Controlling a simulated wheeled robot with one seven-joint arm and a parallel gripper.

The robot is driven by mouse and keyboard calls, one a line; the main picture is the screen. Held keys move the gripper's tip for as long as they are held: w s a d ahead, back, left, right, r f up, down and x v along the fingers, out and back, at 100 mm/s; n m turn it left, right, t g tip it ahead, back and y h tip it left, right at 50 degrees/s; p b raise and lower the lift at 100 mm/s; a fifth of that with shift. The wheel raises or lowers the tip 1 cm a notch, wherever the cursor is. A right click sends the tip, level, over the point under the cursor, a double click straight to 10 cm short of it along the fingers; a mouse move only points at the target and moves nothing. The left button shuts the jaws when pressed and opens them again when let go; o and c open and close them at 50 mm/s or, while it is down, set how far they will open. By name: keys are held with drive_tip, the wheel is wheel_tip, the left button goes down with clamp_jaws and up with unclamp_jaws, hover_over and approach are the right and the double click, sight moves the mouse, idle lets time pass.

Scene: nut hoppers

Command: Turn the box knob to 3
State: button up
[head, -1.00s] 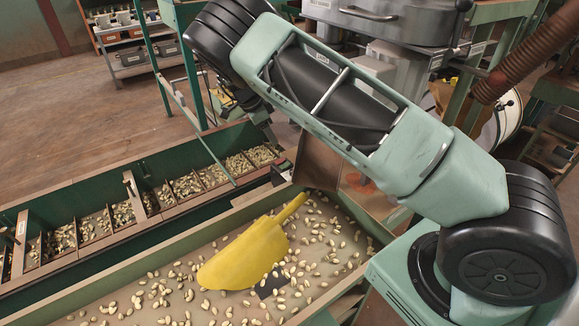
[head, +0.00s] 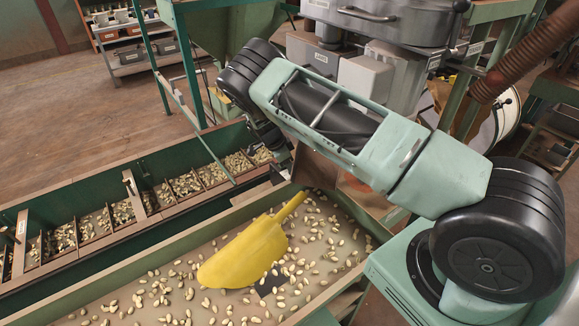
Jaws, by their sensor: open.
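No box knob can be made out in the head view, and no number 3 is readable. A grey box (head: 313,55) with a small label stands at the upper middle, beside a paler box (head: 365,76); neither shows a clear knob. My arm crosses from the right toward the middle and bends down at its far end. My gripper (head: 281,173) is only partly visible low behind the arm, near the inner end of the divided trough. It is open, with nothing seen between its jaws; its fingertips are small and unclear.
A yellow scoop (head: 246,252) lies among nuts in the wide tray (head: 120,277). A green divided trough (head: 172,150) of nuts runs alongside. A brown ribbed hose (head: 520,68) hangs at the upper right. Open floor (head: 80,130) lies at the left.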

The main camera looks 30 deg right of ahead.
drive_tip(key=shift+d+f, duration=0.2)
drive_tip(key=shift+f, duration=0.25)
clamp_jaws()
